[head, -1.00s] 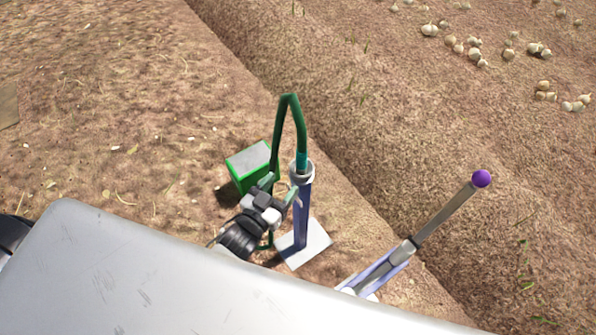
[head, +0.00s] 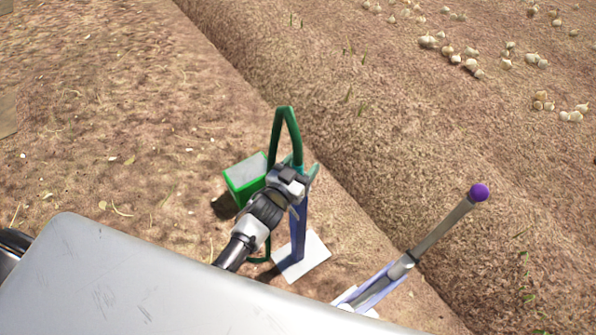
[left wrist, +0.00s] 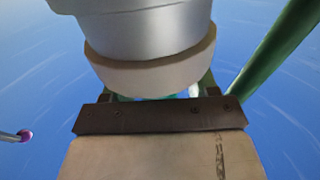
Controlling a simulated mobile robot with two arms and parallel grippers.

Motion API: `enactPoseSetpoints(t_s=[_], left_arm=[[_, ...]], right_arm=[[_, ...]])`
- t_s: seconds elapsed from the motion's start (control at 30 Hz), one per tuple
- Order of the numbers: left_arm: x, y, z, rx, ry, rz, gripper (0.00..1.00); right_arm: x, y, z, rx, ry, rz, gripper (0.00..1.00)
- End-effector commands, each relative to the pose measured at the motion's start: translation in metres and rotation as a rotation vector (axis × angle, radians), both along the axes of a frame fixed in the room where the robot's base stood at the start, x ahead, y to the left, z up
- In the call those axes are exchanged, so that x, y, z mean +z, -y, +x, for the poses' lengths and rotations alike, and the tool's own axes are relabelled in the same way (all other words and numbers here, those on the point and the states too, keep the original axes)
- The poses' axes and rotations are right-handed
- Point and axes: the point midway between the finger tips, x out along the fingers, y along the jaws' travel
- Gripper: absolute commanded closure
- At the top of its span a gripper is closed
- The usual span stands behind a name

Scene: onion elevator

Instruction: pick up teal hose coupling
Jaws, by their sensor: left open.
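The teal hose coupling (head: 297,160) sits at the top of an upright blue post (head: 299,228), with the green hose (head: 278,128) looping up above it. It is partly hidden by my left gripper (head: 302,171). That gripper is at the post's top, its open fingers close to the coupling, one showing just right of it. I cannot tell whether they touch it. In the left wrist view a grey cylinder with a beige rim (left wrist: 150,60) fills the top, and the hose (left wrist: 275,52) runs at the right. Only a small teal patch shows there. My right gripper is not in view.
A green box with a grey top (head: 246,176) stands left of the post. The post rises from a white base plate (head: 312,258). A tilted lever with a purple ball (head: 479,192) stands to the right. Onions (head: 470,62) lie on the soil at upper right.

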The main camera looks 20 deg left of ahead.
Motion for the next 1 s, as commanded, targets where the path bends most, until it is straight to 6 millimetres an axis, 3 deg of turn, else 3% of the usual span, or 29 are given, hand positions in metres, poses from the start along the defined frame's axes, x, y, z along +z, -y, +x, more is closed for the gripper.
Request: enactPoseSetpoints(t_s=[0.1, 0.5, 0.77, 1.0], left_arm=[[0.000, 0.000, 0.000, 0.000, 0.000, 0.000, 0.42], [0.001, 0.000, 0.000, 0.000, 0.002, -0.001, 1.00], [0.003, 0.000, 0.000, 0.000, 0.002, -0.001, 1.00], [0.028, 0.000, 0.000, -0.001, 0.005, 0.000, 1.00]], right_arm=[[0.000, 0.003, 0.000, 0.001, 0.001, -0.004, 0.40], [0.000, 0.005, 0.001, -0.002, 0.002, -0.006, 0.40], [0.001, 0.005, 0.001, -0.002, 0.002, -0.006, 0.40], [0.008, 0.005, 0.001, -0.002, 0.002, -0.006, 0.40]])
